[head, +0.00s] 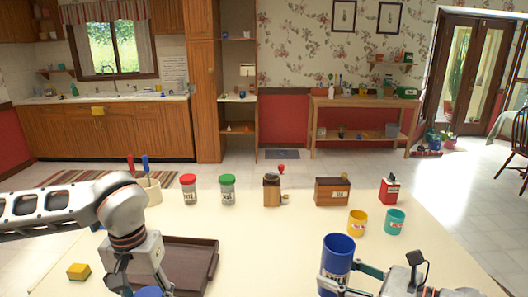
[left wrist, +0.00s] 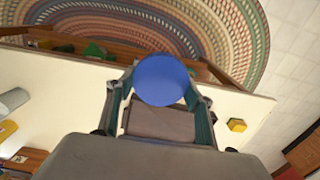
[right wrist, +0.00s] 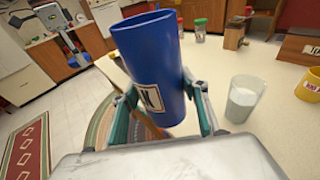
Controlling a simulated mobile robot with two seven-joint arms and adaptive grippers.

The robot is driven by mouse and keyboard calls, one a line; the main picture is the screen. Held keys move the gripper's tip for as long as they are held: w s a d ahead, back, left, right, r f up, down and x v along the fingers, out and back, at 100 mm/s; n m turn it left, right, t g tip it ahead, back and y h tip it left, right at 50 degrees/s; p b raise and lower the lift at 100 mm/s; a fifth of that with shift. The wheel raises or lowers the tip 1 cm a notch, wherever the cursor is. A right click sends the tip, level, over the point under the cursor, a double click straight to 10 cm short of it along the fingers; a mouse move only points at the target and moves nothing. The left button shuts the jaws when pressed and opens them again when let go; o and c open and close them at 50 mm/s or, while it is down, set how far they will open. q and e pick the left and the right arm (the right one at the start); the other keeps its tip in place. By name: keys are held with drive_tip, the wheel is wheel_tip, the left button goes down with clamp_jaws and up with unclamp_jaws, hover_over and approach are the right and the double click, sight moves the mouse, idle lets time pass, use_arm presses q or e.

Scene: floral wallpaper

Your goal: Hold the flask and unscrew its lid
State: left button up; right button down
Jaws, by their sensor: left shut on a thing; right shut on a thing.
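The blue flask (head: 338,262) stands in my right gripper (head: 343,284) at the near edge of the table, about upright. In the right wrist view the flask (right wrist: 148,55) has an open top with no lid on it, and a white label on its side. The fingers are shut on its body. My left gripper (head: 143,284) is shut on a round blue lid (head: 149,292), well to the left of the flask and near the brown tray. In the left wrist view the lid (left wrist: 162,80) sits between the two fingers.
The brown tray (head: 213,265) lies by my left gripper, with a yellow-green sponge (head: 78,271) left of it. A glass (right wrist: 243,98) stands beside the flask. Yellow (head: 357,222) and teal (head: 395,221) cups stand farther right. Jars, boxes and a utensil pot (head: 151,190) line the back. The table's middle is clear.

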drive_tip(key=shift+s+d+m+t+h, duration=0.1)
drive_tip(key=shift+d+m+t+h, duration=1.1)
drive_tip(key=shift+d, duration=0.05)
drive_tip(key=s+d+f+m+t+h, duration=0.1)
drive_tip(key=s+d+m+t+h, duration=0.1)
drive_tip(key=s+d+m+h, duration=0.3)
drive_tip(key=s+d+f+m+t+h, duration=0.1)
drive_tip(key=d+f+h, duration=0.15)
drive_tip(key=d, duration=0.45)
drive_tip(key=a+r+m+h, duration=0.1)
drive_tip(key=a+h, duration=0.1)
drive_tip(key=a, duration=0.4)
drive_tip(key=shift+w+a+r+m+t, duration=0.2)
drive_tip(key=shift+w+m+t, duration=0.1)
drive_tip(key=shift+m, duration=0.1)
drive_tip(key=shift+w, duration=0.1)
